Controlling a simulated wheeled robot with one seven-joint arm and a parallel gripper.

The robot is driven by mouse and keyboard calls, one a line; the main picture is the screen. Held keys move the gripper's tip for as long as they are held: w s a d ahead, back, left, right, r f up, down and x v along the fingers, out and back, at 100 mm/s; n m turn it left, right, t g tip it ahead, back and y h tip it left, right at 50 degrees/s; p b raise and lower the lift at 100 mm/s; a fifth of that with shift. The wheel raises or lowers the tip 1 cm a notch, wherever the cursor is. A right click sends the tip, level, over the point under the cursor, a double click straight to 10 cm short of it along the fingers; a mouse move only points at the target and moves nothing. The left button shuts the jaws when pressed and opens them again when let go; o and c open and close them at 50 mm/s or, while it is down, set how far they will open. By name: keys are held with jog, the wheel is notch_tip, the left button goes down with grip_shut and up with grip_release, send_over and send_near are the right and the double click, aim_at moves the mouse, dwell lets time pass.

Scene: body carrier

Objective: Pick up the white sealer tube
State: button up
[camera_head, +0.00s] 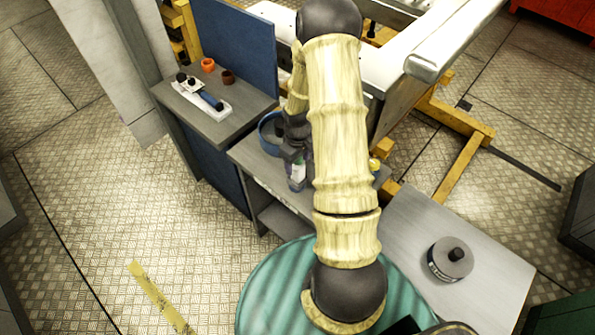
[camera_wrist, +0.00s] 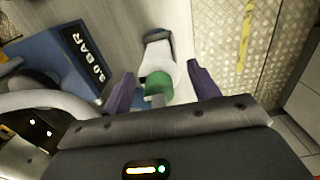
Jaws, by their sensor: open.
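The white sealer tube (camera_wrist: 161,64) lies on the grey bench top in the wrist view, with a green band at its near end and a dark end away from me. A small white and green part of it (camera_head: 298,172) seems to show in the head view, beside my gripper. My gripper (camera_wrist: 160,72) is open. Its two purple fingers stand one on each side of the tube, with gaps to it. I cannot tell how far above the bench the fingertips are. In the head view my arm hides much of my gripper.
A blue object marked 3.0 BAR (camera_wrist: 82,52) lies left of my gripper. The bench edge and patterned floor (camera_wrist: 228,40) are to the right. In the head view, a grey side bench (camera_head: 190,92) holds a white tray, and a round grey can (camera_head: 450,260) stands at right.

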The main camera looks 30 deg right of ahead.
jog(key=shift+w+f+p, duration=0.1)
jog(key=shift+f+p, duration=0.25)
jog(key=shift+f, duration=1.05)
grip_shut()
